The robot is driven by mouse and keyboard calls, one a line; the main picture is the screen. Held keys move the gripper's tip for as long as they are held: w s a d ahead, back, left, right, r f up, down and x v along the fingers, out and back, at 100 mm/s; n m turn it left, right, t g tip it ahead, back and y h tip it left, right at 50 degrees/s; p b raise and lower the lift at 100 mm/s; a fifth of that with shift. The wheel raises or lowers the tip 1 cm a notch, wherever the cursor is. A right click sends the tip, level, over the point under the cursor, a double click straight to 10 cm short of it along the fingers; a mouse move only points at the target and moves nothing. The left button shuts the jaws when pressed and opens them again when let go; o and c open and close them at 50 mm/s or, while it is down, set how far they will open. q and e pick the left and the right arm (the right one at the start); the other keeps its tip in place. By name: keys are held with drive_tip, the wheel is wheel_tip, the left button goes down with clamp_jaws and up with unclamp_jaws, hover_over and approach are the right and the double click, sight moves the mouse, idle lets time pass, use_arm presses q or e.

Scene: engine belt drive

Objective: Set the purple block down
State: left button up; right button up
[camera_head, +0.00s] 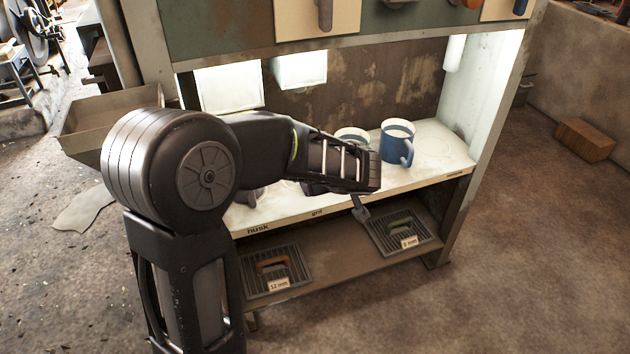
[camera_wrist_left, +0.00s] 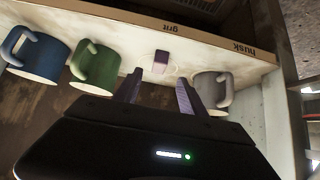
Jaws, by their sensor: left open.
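My left gripper (camera_wrist_left: 158,88) is open, with its two fingers spread apart and empty. In the head view my left arm reaches across the shelf, and a dark finger (camera_head: 360,208) shows past the shelf's front edge. In the wrist view a small purple block (camera_wrist_left: 161,57) rests on the pale shelf top (camera_wrist_left: 135,45), just beyond the gap between the fingertips. The block appears clear of both fingers. My arm hides the block in the head view. My right gripper is in neither view.
A blue mug (camera_head: 397,143) and a green mug (camera_wrist_left: 95,66) stand on one side of the block. A grey mug (camera_wrist_left: 213,90) stands on the other side, close to a finger. Below are two grated trays (camera_head: 272,272) (camera_head: 402,232). Labels "husk" and "grit" mark the shelf edge.

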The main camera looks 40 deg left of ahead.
use_arm(q)
drive_tip(key=shift+v, duration=1.2)
drive_tip(key=s+d+f+m+g+h, duration=0.2)
drive_tip(key=s+d+f+m+h, duration=0.15)
drive_tip(key=d+f, duration=0.45)
drive_tip(key=s+d+f+m+g+h, duration=0.2)
drive_tip(key=s+d+f, duration=0.2)
drive_tip(key=f, duration=0.8)
drive_tip(key=s+d+f+m+h, duration=0.3)
drive_tip(key=s+d+f+h, duration=0.3)
drive_tip(key=s+d+f, duration=0.8)
drive_tip(key=shift+s+d+f, duration=0.4)
drive_tip(key=shift+s+d, duration=0.35)
drive_tip(key=shift+d, duration=0.15)
drive_tip(key=shift+m, duration=0.25)
drive_tip(key=shift+c, duration=0.4)
